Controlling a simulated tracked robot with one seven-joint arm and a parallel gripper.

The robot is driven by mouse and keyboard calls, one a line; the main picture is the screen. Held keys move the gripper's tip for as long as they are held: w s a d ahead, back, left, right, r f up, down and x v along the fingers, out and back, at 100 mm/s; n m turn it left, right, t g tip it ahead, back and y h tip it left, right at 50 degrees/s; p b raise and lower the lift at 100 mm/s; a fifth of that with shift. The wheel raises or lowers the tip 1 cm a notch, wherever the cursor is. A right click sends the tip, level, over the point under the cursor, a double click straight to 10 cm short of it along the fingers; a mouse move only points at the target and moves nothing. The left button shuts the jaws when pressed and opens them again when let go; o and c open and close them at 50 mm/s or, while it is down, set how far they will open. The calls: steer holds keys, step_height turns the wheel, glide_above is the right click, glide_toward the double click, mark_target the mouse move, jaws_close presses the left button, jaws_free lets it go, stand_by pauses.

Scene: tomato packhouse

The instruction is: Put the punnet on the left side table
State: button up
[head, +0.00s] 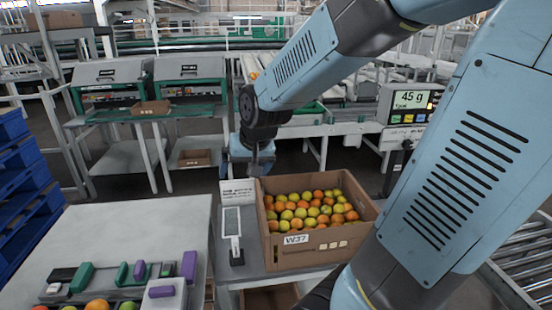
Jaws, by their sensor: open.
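The left side table (130,231) is a pale flat top at the lower left. Several orange and green tomatoes (97,305) show at its front, cut off by the bottom edge of the picture; I cannot tell whether they lie in a punnet. No punnet shows clearly elsewhere. My gripper (257,168) hangs from my blue arm at the centre, behind the cardboard crate's back left corner and a small white sign. It is open, small and partly hidden; nothing shows between its fingers. It is well away from the left side table.
A cardboard crate (309,242) marked W37, full of orange and yellow-green tomatoes, stands on a grey table. A small upright device (232,232) stands left of it. Green and purple blocks lie on the left table's front. A display (409,103) reads 45 g. Blue pallets stand far left.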

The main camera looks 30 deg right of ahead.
steer(key=s+r+n, duration=0.1)
steer(key=s+r, duration=0.3)
steer(key=s, duration=0.3)
steer(key=s+d+r+n, duration=0.1)
steer(key=s+r, duration=0.4)
steer(key=s, duration=0.2)
steer(key=shift+s+d+h, duration=0.15)
steer(key=shift+h, duration=0.25)
